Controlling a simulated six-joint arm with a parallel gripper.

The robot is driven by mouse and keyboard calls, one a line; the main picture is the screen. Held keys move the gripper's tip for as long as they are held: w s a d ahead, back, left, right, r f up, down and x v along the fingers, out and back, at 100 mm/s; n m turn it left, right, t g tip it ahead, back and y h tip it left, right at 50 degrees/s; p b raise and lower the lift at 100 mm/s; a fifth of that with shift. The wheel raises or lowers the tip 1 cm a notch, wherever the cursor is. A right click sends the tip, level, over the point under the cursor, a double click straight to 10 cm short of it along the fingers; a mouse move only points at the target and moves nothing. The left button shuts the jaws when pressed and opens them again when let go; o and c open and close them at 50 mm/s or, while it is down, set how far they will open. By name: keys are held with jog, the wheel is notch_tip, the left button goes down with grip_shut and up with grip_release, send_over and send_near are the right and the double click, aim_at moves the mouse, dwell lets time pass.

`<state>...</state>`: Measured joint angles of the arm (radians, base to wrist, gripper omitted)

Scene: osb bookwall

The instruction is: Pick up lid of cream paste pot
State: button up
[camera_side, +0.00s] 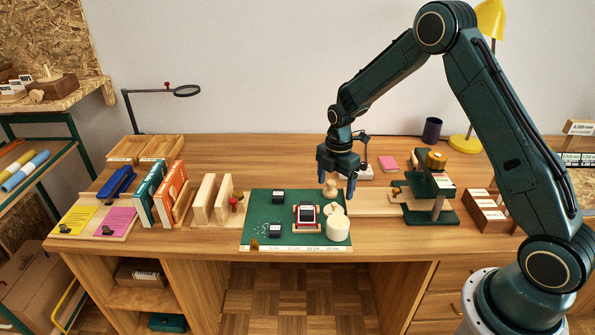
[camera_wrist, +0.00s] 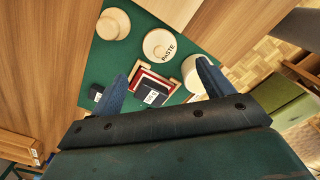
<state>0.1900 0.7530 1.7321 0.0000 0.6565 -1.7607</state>
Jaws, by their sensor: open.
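A round cream lid (camera_wrist: 159,43) with a small knob and the word PASTE lies over the green mat in the wrist view. In the side view a pale round piece (camera_side: 336,208) shows behind a cream cylindrical pot (camera_side: 338,229). I cannot tell whether the lid sits on a pot or on the mat. The cream pot is partly hidden by a finger in the wrist view (camera_wrist: 190,75). My gripper (camera_side: 336,182) is open and empty, above the back right of the mat; its fingertips also show in the wrist view (camera_wrist: 161,72).
A turned wooden piece (camera_side: 331,189) stands just behind the pale round piece, below my gripper. A red-framed holder with a dark block (camera_side: 306,215) is left of the pot. Small black boxes (camera_side: 278,197) sit on the green mat (camera_side: 258,212). A green stand (camera_side: 434,200) is to the right.

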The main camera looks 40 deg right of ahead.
aim_at(334, 203)
jog(key=shift+f, duration=1.5)
jog(key=shift+f, duration=0.1)
jog(key=shift+d+f, duration=0.15)
jog(key=shift+f, duration=2.3)
jog(key=c, duration=1.1)
